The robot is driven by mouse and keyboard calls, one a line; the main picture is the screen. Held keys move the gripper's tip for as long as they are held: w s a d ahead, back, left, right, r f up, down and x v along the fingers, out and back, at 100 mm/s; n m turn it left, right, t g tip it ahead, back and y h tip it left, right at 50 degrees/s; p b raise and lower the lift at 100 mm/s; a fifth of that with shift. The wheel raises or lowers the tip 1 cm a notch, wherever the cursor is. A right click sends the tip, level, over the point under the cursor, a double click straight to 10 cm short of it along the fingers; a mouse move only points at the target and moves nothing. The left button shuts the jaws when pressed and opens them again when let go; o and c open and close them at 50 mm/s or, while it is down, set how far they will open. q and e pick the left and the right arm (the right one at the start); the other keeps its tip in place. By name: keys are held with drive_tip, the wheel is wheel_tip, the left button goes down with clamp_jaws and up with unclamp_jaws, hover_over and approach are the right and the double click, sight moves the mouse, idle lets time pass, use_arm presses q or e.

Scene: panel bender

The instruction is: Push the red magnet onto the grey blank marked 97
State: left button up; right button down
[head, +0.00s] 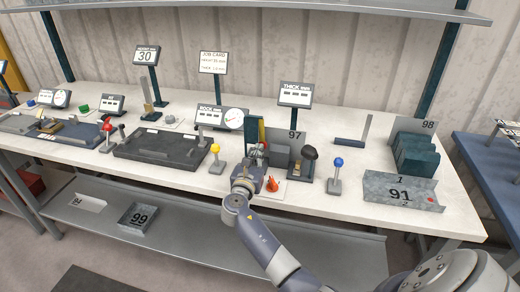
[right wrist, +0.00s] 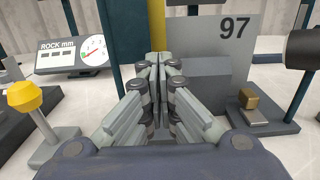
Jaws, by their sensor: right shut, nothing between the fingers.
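The grey blank marked 97 (head: 297,135) stands upright behind a grey block near the middle of the bench. It also shows in the right wrist view (right wrist: 214,36), right of the fingers. My right gripper (head: 257,157) is shut and empty, just in front and left of the blank. In the right wrist view its fingertips (right wrist: 162,62) meet in front of a yellow strip. A small orange-red cone-like piece (head: 273,184) stands beside the gripper near the bench's front edge. I cannot tell which is the magnet. My left gripper is not in view.
A yellow-knobbed lever (head: 216,153) stands left of my right gripper, a blue-knobbed one (head: 338,164) to the right. A rock gauge (right wrist: 72,56) stands left of the fingers. A black-knobbed device (head: 303,165) stands close on the right. The bench front between levers and part 91 (head: 400,193) is partly clear.

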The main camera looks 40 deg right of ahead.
drive_tip(key=shift+x, duration=1.05)
drive_tip(key=shift+a, duration=0.1)
idle(0.3)
drive_tip(key=shift+p+v, duration=1.1)
drive_tip(key=shift+v, duration=1.4)
drive_tip(key=shift+p+v, duration=1.05)
drive_tip(key=shift+v, duration=1.8)
drive_tip(key=shift+s, duration=0.15)
drive_tip(key=shift+f, duration=0.1)
